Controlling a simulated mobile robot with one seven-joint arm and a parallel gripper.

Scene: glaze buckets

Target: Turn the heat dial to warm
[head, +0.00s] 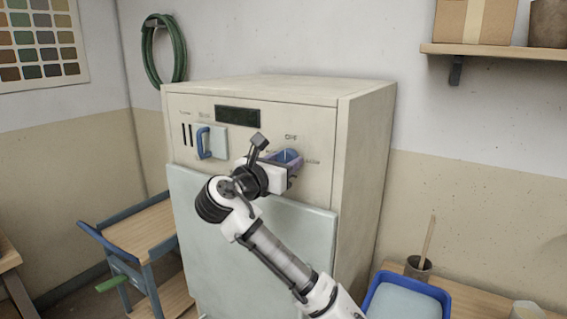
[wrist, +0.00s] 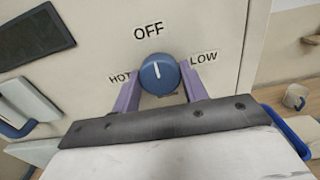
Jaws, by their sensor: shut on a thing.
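The heat dial (wrist: 157,74) is a round blue knob on the cabinet's cream front panel. Its white pointer line is near upright, toward the OFF label (wrist: 149,31). My gripper (wrist: 161,82) is shut on the dial, one purple finger on each side. In the head view, the dial (head: 288,155) is partly hidden by my gripper (head: 290,163).
The cabinet (head: 368,160) has a dark display (head: 238,115) and a blue handle (head: 204,143) left of the dial. A cart (head: 145,240) stands at left. A blue tray (head: 440,295) sits at lower right. A shelf (head: 490,52) is on the right wall.

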